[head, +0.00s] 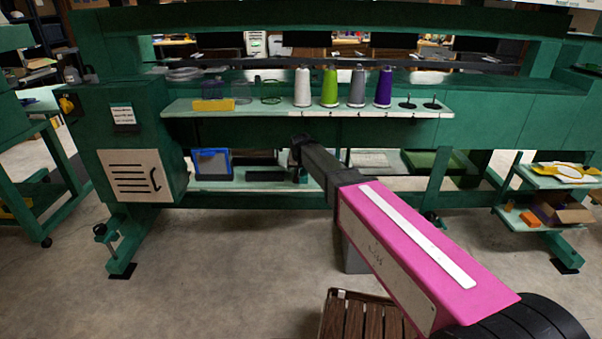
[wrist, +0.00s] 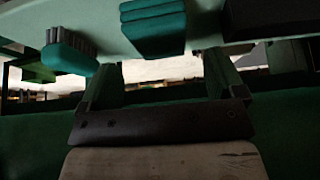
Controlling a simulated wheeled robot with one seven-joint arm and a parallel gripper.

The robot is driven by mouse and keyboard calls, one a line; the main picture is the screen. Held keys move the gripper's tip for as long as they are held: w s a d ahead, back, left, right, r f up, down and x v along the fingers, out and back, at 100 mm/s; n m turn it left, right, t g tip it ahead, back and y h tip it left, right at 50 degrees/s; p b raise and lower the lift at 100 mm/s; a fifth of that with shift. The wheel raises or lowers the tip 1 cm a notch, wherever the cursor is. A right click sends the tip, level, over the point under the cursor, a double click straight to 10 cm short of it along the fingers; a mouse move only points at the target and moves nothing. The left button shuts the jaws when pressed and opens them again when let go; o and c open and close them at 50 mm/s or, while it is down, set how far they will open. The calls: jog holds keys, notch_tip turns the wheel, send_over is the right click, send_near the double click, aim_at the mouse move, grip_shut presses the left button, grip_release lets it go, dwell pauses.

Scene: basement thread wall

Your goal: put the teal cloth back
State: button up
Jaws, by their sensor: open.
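The teal cloth (wrist: 153,24) looks like a folded stack in the wrist view, at the top middle against a pale shelf (wrist: 215,25). My gripper (wrist: 163,78) is open, its two fingers apart with nothing between them. The cloth lies beyond the fingertips, above the gap in the picture, and does not visibly touch them. In the head view my gripper (head: 299,148) is in front of the lower shelf (head: 240,184), below the upper spool shelf. I cannot make out the cloth in the head view; my arm may hide it.
A teal brush (wrist: 68,57) is left of the cloth in the wrist view. Thread cones (head: 330,87) and a yellow box (head: 213,104) stand on the upper shelf (head: 290,112). A blue-framed item (head: 212,164) is on the lower shelf. A brown slatted crate (head: 350,315) stands on the floor.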

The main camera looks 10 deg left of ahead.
jog(key=a+v, duration=0.1)
jog(key=v, duration=0.6)
jog(key=s+d+f+g, duration=0.1)
jog(key=s+d+f, duration=0.15)
jog(key=d, duration=0.55)
jog(key=s+d+f+m+h, duration=0.1)
jog(key=d+f, duration=0.2)
jog(key=d, duration=0.4)
jog(key=s+d+f+g, duration=0.1)
jog(key=d+f, duration=0.2)
jog(key=d, duration=0.5)
jog(key=s+d+f+m+g, duration=0.1)
jog(key=s+d+f+g, duration=0.1)
jog(key=s+d+f, duration=0.2)
jog(key=s+d+f+g, duration=0.1)
jog(key=s+d+f, duration=0.2)
jog(key=s+d, duration=0.7)
jog(key=d, duration=0.7)
jog(key=shift+s+f+m+g, duration=0.25)
jog(key=shift+f+m+g, duration=0.15)
